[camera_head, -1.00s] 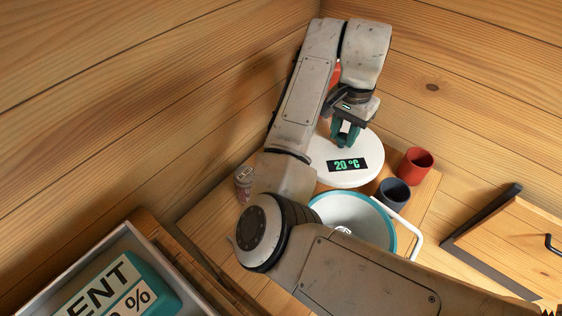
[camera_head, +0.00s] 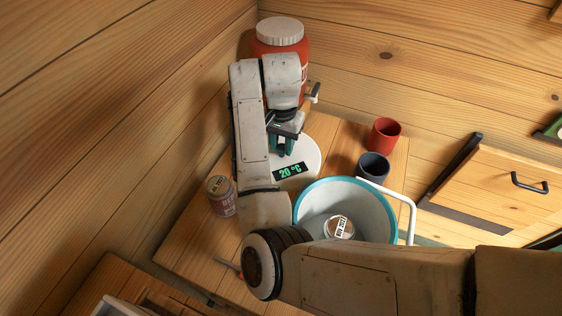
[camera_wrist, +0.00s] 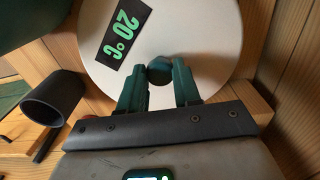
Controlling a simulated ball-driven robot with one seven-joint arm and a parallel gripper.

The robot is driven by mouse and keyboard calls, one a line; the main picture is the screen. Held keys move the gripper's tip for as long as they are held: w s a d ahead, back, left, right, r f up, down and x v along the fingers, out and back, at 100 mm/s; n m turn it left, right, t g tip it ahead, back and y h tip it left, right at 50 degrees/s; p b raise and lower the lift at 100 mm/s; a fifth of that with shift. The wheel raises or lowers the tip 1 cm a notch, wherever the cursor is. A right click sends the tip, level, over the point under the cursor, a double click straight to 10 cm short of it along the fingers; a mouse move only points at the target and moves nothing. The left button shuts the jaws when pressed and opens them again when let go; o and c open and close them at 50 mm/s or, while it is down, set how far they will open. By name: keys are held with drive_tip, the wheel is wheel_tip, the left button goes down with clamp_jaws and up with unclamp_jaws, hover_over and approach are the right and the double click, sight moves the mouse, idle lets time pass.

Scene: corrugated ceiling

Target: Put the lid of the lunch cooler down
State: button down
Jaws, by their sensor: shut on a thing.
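The lunch cooler (camera_head: 302,209) is a round open tub with a teal rim and a white handle; a small labelled container (camera_head: 339,227) lies inside. Its lid (camera_head: 312,153) is a white disc with a green "20 °C" display, behind and left of the tub, clear of its opening. My gripper (camera_head: 284,150) is above the lid. In the wrist view, the teal fingers (camera_wrist: 160,75) are shut on the knob (camera_wrist: 159,68) in the middle of the lid (camera_wrist: 205,35). I cannot tell whether the lid's underside touches the table.
A red mug (camera_head: 384,136) and a dark mug (camera_head: 373,168) stand right of the lid. A can (camera_head: 221,196) stands left of my arm. A large red jar (camera_head: 281,50) with a white cap is behind. Wooden walls close the corner. Bare table (camera_head: 185,238) shows at the left.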

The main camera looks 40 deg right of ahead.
sight(282, 158)
drive_tip(key=shift+f, duration=2.95)
drive_tip(key=shift+f, duration=0.1)
drive_tip(key=c, duration=0.8)
unclamp_jaws()
wheel_tip(282, 158, up, 12)
drive_tip(key=shift+r+p, duration=0.15)
drive_tip(key=shift+p, duration=0.7)
